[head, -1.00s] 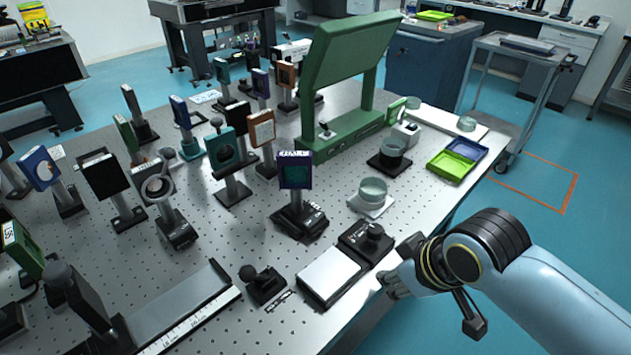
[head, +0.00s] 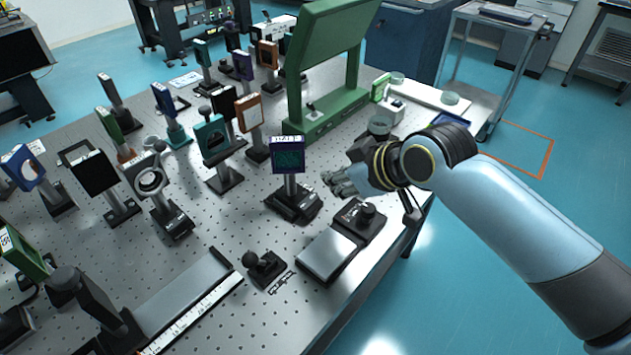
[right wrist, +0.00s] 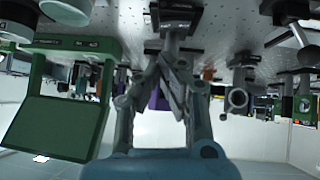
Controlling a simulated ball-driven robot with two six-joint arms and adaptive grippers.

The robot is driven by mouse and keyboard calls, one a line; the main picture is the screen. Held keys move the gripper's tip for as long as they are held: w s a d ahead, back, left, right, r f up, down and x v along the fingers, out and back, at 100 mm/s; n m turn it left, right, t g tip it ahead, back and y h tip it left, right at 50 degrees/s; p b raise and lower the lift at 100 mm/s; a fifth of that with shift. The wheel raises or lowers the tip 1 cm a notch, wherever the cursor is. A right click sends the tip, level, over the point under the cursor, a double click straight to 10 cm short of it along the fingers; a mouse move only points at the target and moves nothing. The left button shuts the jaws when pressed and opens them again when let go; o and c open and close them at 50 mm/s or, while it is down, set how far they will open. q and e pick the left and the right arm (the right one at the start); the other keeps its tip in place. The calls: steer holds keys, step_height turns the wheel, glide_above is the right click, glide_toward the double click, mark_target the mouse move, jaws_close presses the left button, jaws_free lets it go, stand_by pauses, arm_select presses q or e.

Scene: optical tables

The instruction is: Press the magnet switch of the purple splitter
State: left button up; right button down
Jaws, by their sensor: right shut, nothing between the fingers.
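A splitter with a dark purple-blue frame and a dark green plate (head: 287,155) stands upright on a post with a black base (head: 293,202) near the middle of the table. The base has small pale markings; I cannot clearly pick out its magnet switch. My right gripper (head: 328,182) is shut and empty, just right of this splitter, above the table and apparently apart from it. In the right wrist view, which is upside down, the gripper (right wrist: 172,62) points towards a post and black base; a purple patch (right wrist: 158,98) shows behind the fingers. My left gripper is out of view.
Another purple-framed mount (head: 243,65) stands farther back. A large green stand (head: 325,65) rises behind my right gripper. Crowded optics mounts fill the left.

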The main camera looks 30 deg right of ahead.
mark_target(316, 195)
steer(key=x, duration=0.8)
steer(key=shift+f, duration=0.1)
steer(key=shift+w+d+f+y, duration=0.2)
steer(key=shift+f+y, duration=0.1)
steer(key=shift+f, duration=0.15)
steer(key=shift+r, duration=0.1)
steer(key=shift+s+a, duration=0.1)
steer(key=shift+a, duration=0.05)
steer(key=shift+s+a+r+p, duration=0.15)
steer(key=shift+a+p, duration=0.1)
steer(key=shift+a, duration=0.05)
steer(key=shift+s+a+r+p, duration=0.1)
steer(key=shift+a+r+p, duration=0.1)
steer(key=shift+a, duration=0.15)
